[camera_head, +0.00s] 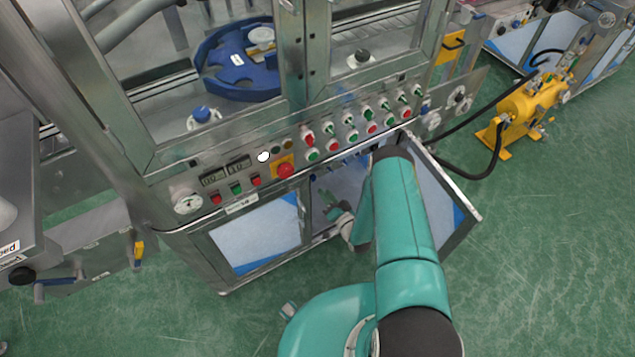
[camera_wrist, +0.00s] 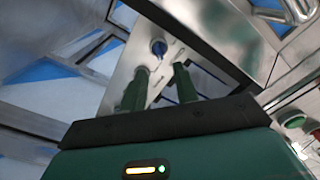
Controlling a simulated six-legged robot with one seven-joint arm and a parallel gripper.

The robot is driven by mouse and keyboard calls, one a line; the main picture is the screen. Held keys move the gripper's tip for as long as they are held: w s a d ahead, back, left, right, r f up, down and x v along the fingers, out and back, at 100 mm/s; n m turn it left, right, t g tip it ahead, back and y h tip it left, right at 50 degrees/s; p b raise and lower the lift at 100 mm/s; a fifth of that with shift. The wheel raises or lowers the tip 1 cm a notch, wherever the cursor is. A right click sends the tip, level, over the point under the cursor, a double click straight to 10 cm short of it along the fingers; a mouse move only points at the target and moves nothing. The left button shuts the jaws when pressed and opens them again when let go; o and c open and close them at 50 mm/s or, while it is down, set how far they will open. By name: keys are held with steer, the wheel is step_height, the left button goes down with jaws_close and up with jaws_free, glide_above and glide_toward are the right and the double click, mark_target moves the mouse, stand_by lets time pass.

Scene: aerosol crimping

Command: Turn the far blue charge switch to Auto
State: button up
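In the wrist view a blue switch (camera_wrist: 158,47) sits on a bright metal plate (camera_wrist: 140,45). A second blue part (camera_wrist: 168,100) shows partly behind my fingers. I cannot read the switch's labels or its setting. My gripper (camera_wrist: 160,72) has its two green fingers apart, with nothing between them. The blue switch shows just beyond the gap between the fingertips, and I cannot tell whether they touch it. In the head view my gripper (camera_head: 334,203) is low at the open cabinet under the control panel. My arm hides part of that area.
The control panel (camera_head: 345,135) carries several red and green buttons and a red emergency stop (camera_head: 285,170). An open cabinet door (camera_head: 450,205) stands right of my arm. A yellow pump (camera_head: 525,107) with black hoses is farther right. Green floor is free at the right.

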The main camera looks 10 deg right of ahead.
mark_target(314, 178)
steer(key=x, duration=0.6)
steer(key=shift+w, duration=0.3)
steer(key=shift+f, duration=0.1)
jaws_close()
